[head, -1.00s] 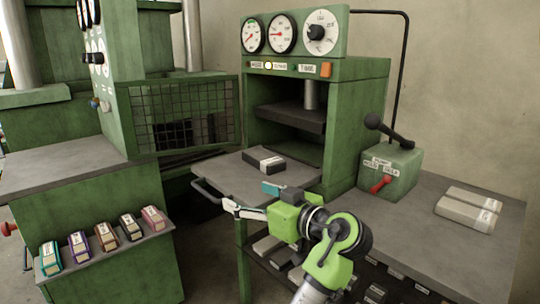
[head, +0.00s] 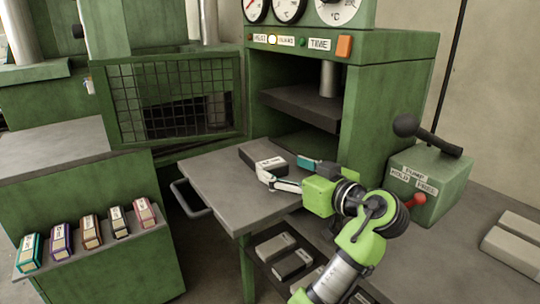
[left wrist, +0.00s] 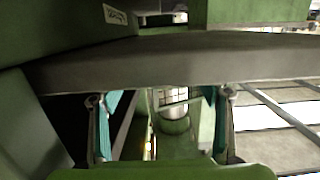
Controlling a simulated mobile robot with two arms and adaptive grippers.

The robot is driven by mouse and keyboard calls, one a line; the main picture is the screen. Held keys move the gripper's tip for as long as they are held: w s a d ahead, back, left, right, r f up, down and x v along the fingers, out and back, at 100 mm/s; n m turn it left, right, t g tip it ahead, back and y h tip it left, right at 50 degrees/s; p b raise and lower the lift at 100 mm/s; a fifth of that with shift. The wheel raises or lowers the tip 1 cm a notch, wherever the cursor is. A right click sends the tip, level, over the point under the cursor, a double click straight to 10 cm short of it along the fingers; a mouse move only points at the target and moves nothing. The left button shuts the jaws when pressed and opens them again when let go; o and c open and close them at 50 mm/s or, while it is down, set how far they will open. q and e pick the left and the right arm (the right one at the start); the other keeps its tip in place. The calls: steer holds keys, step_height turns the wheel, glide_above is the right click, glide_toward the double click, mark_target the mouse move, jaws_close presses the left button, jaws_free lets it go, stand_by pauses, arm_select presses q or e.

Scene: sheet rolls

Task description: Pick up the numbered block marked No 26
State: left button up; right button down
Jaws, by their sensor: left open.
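A dark grey block (head: 264,157) with a white label lies on the grey sliding table in front of the press. Its number is too small to read. More dark blocks with pale labels (head: 275,248) lie on a shelf under the table; their numbers cannot be read either. My left gripper (head: 286,172) is open above the table, at the right front side of the dark block. One finger overlaps the block in the head view; whether it touches cannot be told. In the left wrist view the open fingers (left wrist: 160,125) have no block between them. My right gripper is not in view.
The table (head: 215,185) has a handle at its left edge. The press's platen (head: 300,106) hangs behind it. A pump box (head: 428,180) with levers stands at right, near grey bars (head: 515,240). Several small coloured boxes (head: 91,232) stand at left.

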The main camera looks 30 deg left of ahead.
mark_target(265, 160)
arm_select(q)
steer(key=shift+w+a, duration=0.35)
steer(key=shift+a, duration=0.25)
steer(key=x, duration=0.6)
steer(key=shift+s+a+r, duration=0.1)
steer(key=shift+s+a, duration=0.25)
steer(key=c, duration=1.6)
